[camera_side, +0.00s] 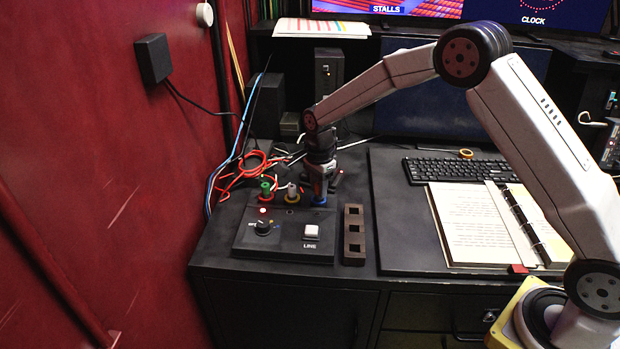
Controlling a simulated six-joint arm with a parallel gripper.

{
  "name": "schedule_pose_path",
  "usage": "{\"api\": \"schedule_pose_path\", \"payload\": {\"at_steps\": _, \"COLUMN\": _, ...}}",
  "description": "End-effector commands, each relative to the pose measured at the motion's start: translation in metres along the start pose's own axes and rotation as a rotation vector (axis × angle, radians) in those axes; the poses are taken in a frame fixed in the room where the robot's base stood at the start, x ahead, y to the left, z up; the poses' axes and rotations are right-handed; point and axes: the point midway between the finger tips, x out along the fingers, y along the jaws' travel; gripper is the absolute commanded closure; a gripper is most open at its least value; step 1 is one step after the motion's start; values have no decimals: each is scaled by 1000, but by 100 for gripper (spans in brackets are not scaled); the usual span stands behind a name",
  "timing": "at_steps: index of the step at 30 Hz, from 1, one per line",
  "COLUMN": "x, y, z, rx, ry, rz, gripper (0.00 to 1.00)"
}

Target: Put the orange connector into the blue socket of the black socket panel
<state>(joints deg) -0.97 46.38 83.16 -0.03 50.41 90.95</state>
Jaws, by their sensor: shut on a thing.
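The black socket panel (284,246) sits on the left part of the dark desk. Along its back edge, a green connector (266,187) stands at the left and a pale connector (291,191) stands in a yellow-ringed socket. The blue socket (319,203) is to the right of these. My gripper (318,187) points down directly over the blue socket, shut on the orange connector (316,188), which is mostly hidden between the fingers. The connector looks upright at the socket's mouth. I cannot tell whether it is inside or just above it.
The panel has a black knob (263,227), a red light (263,210) and a white LINE button (311,231). A brown holder (353,246) with empty square holes stands right of it. Red cables (250,167) lie behind. A keyboard (452,169) and open binder (485,222) are right.

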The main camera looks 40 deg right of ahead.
Motion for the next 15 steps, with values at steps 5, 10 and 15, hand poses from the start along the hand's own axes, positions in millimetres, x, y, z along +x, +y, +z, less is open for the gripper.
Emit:
{"api": "schedule_pose_path", "payload": {"at_steps": 5, "x": 3, "y": 0, "z": 0, "rx": 0, "ry": 0, "rz": 0, "gripper": 100}}
{"api": "schedule_pose_path", "payload": {"at_steps": 10, "x": 5, "y": 0, "z": 0, "rx": 0, "ry": 0, "rz": 0, "gripper": 100}}
{"api": "schedule_pose_path", "payload": {"at_steps": 15, "x": 5, "y": 0, "z": 0, "rx": 0, "ry": 0, "rz": 0, "gripper": 100}}
